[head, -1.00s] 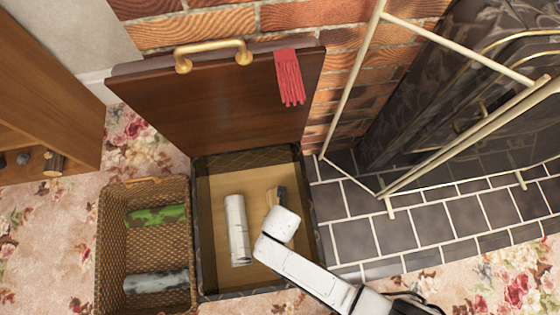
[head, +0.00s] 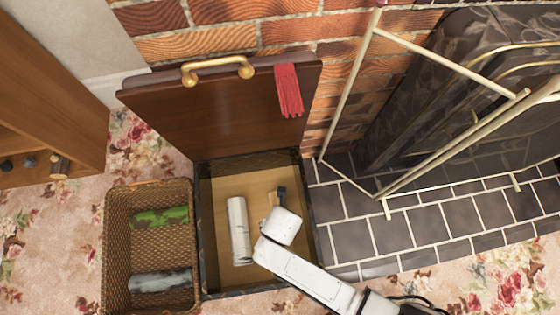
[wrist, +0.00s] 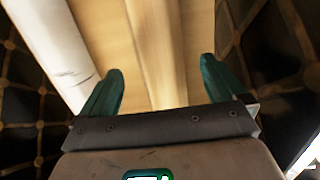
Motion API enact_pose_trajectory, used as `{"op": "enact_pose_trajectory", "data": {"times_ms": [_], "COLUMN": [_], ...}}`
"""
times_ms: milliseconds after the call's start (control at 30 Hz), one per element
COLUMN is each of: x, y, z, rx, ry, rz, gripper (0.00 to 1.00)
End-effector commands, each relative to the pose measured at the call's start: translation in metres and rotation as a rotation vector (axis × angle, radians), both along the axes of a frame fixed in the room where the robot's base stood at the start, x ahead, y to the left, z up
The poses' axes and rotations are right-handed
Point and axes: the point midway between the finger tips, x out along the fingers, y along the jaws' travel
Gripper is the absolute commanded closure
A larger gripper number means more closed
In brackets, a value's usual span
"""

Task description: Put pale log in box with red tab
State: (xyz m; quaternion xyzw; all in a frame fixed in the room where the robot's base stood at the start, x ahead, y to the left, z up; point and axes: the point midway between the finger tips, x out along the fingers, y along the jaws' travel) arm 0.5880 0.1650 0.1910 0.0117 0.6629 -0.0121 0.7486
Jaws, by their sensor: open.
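The box (head: 208,262) stands open, its brown lid (head: 190,125) raised with a red fringed tab (head: 289,90) hanging over its edge. A whitish birch-like log (head: 239,230) lies lengthwise on the box's tan floor; it also shows at the left of the wrist view (wrist: 48,45). My gripper (wrist: 162,72) is open, down in the box to the right of that log. A pale tan, ridged wooden piece (wrist: 158,50) runs between and beyond its fingers, not visibly gripped. In the head view my arm hides most of this piece.
A wicker basket (head: 107,245) left of the box holds a green mossy log (head: 160,217) and a grey log (head: 160,282). A wooden shelf (head: 50,100) stands at far left. A brass-coloured fire screen (head: 350,90) stands on dark hearth tiles (head: 420,235) at right.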

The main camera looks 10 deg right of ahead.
Motion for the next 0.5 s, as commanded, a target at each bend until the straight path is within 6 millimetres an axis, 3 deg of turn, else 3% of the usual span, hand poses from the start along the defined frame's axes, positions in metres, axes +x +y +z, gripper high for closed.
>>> {"op": "enact_pose_trajectory", "data": {"times_ms": [33,200,500], "x": [-0.002,-0.005,-0.009], "y": [-0.001,0.000,0.000], "z": [0.018,0.048,0.068], "rx": [0.000,0.000,-0.001], "ry": [0.000,0.000,0.001], "rz": [-0.001,-0.001,0.000], "gripper": [0.03,0.03,0.03]}}
